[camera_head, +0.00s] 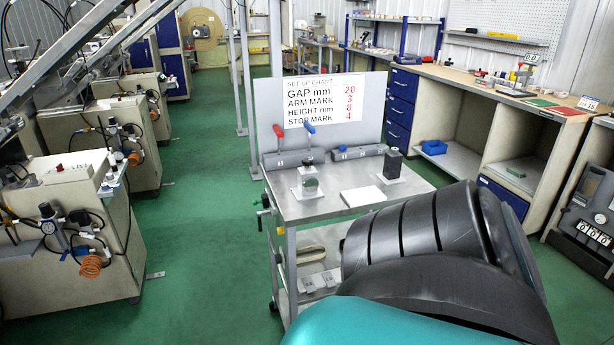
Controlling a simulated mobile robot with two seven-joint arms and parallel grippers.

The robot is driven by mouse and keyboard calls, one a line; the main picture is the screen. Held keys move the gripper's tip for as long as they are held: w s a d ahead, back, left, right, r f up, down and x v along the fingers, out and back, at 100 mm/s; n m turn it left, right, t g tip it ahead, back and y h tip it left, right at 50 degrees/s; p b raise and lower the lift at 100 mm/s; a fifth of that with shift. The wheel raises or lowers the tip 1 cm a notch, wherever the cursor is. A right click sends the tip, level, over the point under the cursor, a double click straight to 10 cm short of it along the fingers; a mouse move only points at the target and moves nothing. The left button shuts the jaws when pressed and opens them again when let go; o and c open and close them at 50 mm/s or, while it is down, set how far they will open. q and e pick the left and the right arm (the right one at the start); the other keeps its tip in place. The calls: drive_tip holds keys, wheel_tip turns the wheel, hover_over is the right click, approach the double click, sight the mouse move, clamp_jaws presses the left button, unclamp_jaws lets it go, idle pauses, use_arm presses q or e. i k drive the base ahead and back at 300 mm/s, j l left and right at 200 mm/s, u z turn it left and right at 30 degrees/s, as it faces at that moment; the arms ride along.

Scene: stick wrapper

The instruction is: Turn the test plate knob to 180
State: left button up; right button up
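I cannot make out for sure which thing is the test plate knob. At the right edge stands a dark control panel (578,243) with a row of white round dials or counters (593,233) and a light part above them; it is cut off by the frame. On the right-hand bench is a small device (520,78) with a sign reading about 0.0 above it. No gripper shows. A black ribbed and teal arm part (440,255), seemingly mine, fills the lower right and hides the floor there.
A metal cart (335,208) in the middle carries a set-up chart (322,102), red- and blue-handled levers, small blocks and a white plate (363,196). Machines (65,220) line the left. A workbench (470,78) runs along the right. The green floor (200,215) between is clear.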

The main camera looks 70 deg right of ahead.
sight(278, 258)
drive_tip(key=z, duration=1.5)
drive_tip(key=i+j+z, duration=0.15)
drive_tip(key=z, duration=0.2)
drive_tip(key=i+j+z, duration=0.3)
drive_tip(key=z, duration=0.4)
drive_tip(key=i+j+z, duration=0.15)
drive_tip(key=j+z, duration=0.2)
drive_tip(key=i+j+z, duration=0.1)
drive_tip(key=j+z, duration=0.6)
drive_tip(key=j, duration=1.5)
